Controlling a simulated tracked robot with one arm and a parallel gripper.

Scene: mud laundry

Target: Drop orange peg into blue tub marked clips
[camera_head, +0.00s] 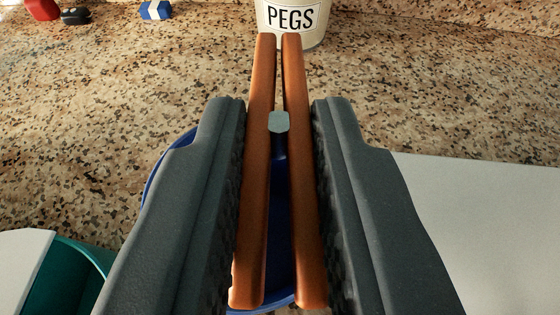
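My gripper (279,200) is shut on the orange peg (260,110), with its dark fingers pressed on both sides of it. The peg points away from me, its two legs slightly apart around a grey spring piece. A blue tub (157,176) lies below the peg and fingers. Only parts of its rim and inside show, and no mark on it can be read. The peg appears above the tub's opening; the height between them is hard to tell.
A white tub marked PEGS (291,20) stands at the top. A blue item (156,10), a dark item (75,16) and a red item (42,9) lie at the top left. A teal container (72,275) is at lower left. A pale flat surface (490,220) is at right. Speckled counter (100,110) is clear between.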

